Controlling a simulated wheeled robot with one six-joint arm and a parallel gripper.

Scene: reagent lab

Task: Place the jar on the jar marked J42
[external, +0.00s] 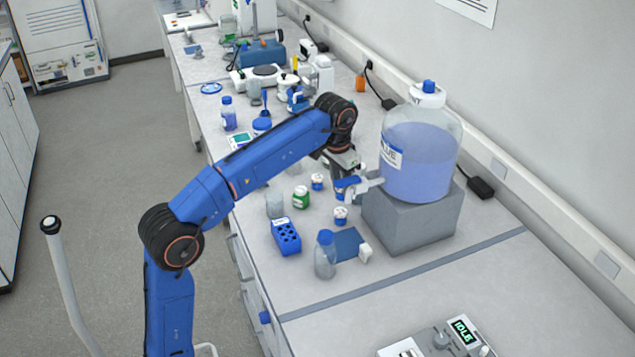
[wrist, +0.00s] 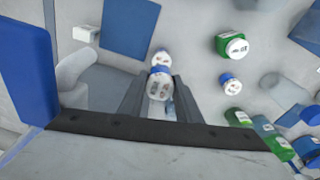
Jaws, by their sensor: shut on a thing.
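My gripper (external: 346,183) is shut on a small jar with a white lid and blue band; in the wrist view the held jar (wrist: 160,87) sits between the fingers (wrist: 159,96). A similar white-lidded blue jar (external: 340,216) stands on the bench below it. In the wrist view this standing jar (wrist: 161,56) shows just past the held one, partly covered by it. Another blue-and-white jar (external: 317,181) and a green jar (external: 301,197) stand to the left. The wrist view shows this other blue jar (wrist: 229,80) and the green jar (wrist: 232,46) at right. Lid markings are too small to read.
A large carboy of blue liquid (external: 417,160) stands on a grey block (external: 405,222) close right of my gripper. A blue tube rack (external: 286,238), a blue-capped bottle (external: 325,258), a blue mat (external: 349,240) and a clear beaker (external: 275,204) are nearby.

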